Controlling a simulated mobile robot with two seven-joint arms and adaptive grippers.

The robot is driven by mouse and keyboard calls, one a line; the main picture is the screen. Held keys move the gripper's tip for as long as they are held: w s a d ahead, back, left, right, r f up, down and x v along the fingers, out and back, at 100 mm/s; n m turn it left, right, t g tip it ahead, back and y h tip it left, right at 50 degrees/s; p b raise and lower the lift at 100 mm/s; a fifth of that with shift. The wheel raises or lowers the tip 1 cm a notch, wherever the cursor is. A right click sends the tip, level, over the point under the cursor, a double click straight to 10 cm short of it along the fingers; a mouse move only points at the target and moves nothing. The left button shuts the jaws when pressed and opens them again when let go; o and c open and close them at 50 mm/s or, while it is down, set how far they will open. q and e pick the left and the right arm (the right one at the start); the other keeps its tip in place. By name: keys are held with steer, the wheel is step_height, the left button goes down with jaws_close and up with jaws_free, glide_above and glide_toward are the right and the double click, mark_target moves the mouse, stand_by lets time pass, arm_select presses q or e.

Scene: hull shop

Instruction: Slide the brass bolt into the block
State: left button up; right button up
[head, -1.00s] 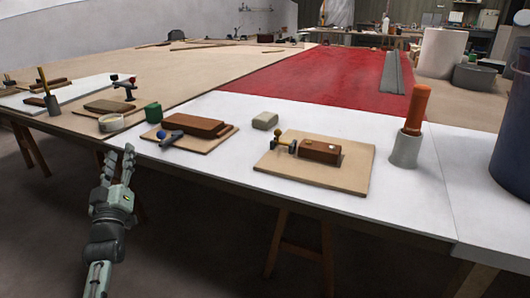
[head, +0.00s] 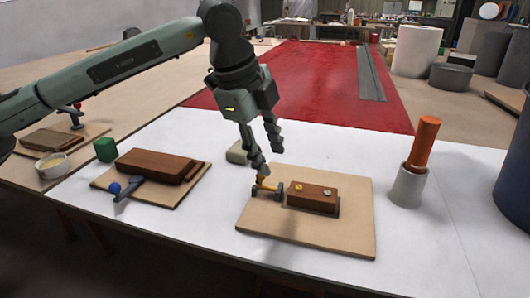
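The brown block (head: 313,199) sits on a tan board (head: 310,237) on the white table top, with small round brass-coloured spots on its upper face. The brass bolt (head: 266,188) is a small yellowish piece at the left end of the block, beside a dark upright part. How far it sits from the block's opening cannot be told. My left gripper (head: 270,161) hangs from above, just over the bolt. Its two fingers are apart with nothing between them. The lower fingertip is close to the bolt; whether it touches is unclear. My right gripper is not in view.
A grey cup (head: 407,187) holding an orange cylinder (head: 422,143) stands to the right. A pale block (head: 237,153) lies behind the board. Left are a board with brown planks (head: 155,164), a green block (head: 105,149) and a round bowl (head: 52,165).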

mark_target(259, 176)
arm_select(q)
steer(key=shift+n+t+y, duration=0.5)
steer(key=shift+n+y, duration=0.1)
steer(key=shift+y, duration=0.1)
steer(key=w+f, duration=0.1)
steer(key=f, duration=0.1)
steer(key=w+a+f, duration=0.1)
steer(key=w+f, duration=0.1)
steer(key=w+f+p, duration=0.1)
steer(key=f, duration=0.2)
steer(key=shift+w+a, duration=0.15)
steer(key=shift+a, duration=0.2)
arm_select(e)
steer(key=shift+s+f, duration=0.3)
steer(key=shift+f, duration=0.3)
arm_select(q)
jaws_close()
